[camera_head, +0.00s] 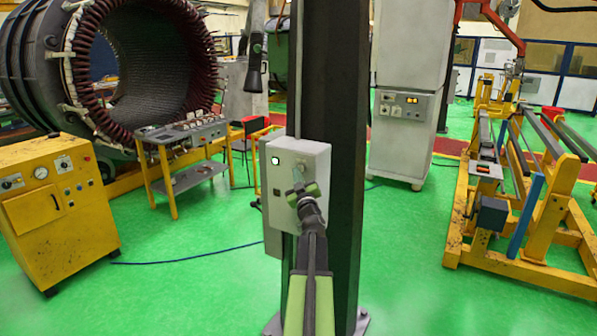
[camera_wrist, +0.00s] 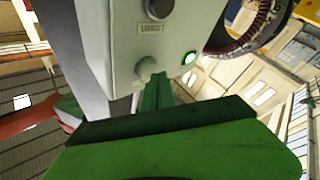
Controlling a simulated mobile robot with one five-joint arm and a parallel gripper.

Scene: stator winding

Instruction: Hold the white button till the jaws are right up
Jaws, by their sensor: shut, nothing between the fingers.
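A pale control box (camera_head: 312,160) is fixed to a dark steel column (camera_head: 338,90). In the wrist view the box (camera_wrist: 120,40) carries a whitish round button (camera_wrist: 147,68), a dark round button (camera_wrist: 158,8) above a small label, and a glowing lamp (camera_wrist: 190,57). The lamp also shows lit in the head view (camera_head: 275,160). My gripper (camera_head: 298,177) is shut and empty in front of the box. In the wrist view its green fingertips (camera_wrist: 157,82) are close to the whitish button; I cannot tell whether they touch. I cannot make out which part is the jaws.
A large stator (camera_head: 50,60) stands at the back left, with a yellow cabinet (camera_head: 55,210) before it. A yellow-legged bench (camera_head: 185,180) stands behind the box. A tall white cabinet (camera_head: 400,140) and a yellow frame (camera_head: 460,225) are to the right. Green floor between them is mostly clear.

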